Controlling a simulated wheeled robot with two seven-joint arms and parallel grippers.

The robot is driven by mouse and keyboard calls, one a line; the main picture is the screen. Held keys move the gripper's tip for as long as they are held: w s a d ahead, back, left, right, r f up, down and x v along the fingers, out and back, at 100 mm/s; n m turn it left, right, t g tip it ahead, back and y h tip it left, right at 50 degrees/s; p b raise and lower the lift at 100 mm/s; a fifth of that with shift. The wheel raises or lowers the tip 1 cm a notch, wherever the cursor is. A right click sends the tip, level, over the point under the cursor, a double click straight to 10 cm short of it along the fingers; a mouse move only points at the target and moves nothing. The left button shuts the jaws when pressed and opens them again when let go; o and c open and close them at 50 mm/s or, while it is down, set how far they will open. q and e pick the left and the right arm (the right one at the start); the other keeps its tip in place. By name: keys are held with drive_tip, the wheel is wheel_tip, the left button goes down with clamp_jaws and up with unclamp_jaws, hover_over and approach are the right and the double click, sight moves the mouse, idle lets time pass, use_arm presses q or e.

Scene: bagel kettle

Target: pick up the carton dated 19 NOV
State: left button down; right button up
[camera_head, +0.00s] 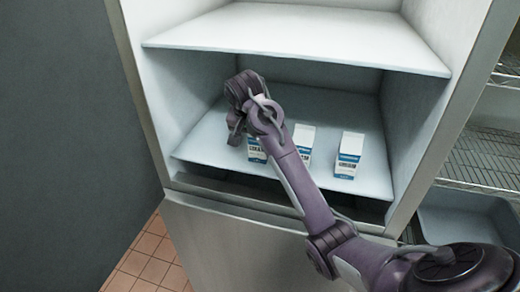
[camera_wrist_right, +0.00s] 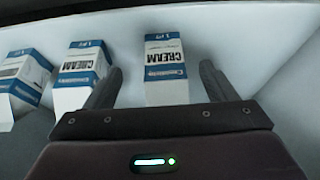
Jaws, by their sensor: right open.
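Three white and blue cream cartons stand on the lower fridge shelf: a left one (camera_head: 257,151) partly behind my right arm, a middle one (camera_head: 303,143) and a right one (camera_head: 349,155). No date is readable, so I cannot tell which is dated 19 NOV. In the right wrist view the cartons look upside down. My right gripper (camera_wrist_right: 160,68) is open, with one carton (camera_wrist_right: 166,62) in line with the gap between its fingers; it seems to be the left one. Two more cartons, a near one (camera_wrist_right: 82,70) and a far one (camera_wrist_right: 24,78), stand left of the fingers.
An upper shelf (camera_head: 300,38) hangs above the cartons, and the fridge's left wall (camera_head: 172,85) is close to my right arm. The lower shelf (camera_head: 205,140) is bare on its left. A wire rack (camera_head: 485,160) with a grey tray (camera_head: 465,215) stands at the right.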

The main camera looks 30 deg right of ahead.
sight(256, 155)
drive_tip(key=w+d+p, duration=0.2)
drive_tip(key=w+d, duration=0.1)
drive_tip(key=w, duration=0.1)
drive_tip(key=shift+d+r, duration=0.15)
drive_tip(key=shift+d, duration=0.2)
drive_tip(key=p+x, duration=0.1)
drive_tip(key=x, duration=0.2)
drive_tip(key=shift+w+d, duration=0.15)
drive_tip(key=shift+d, duration=0.05)
drive_tip(key=shift+f, duration=0.3)
drive_tip(key=c, duration=1.3)
use_arm(q)
drive_tip(key=w+r, duration=0.1)
drive_tip(key=r, duration=0.1)
drive_tip(key=w+r, duration=0.1)
drive_tip(key=r, duration=0.1)
drive_tip(key=shift+w+d, duration=0.1)
drive_tip(key=shift+w, duration=0.25)
use_arm(e)
drive_tip(key=shift+r, duration=0.1)
drive_tip(key=shift+c, duration=0.7)
drive_tip(key=shift+w+r, duration=0.1)
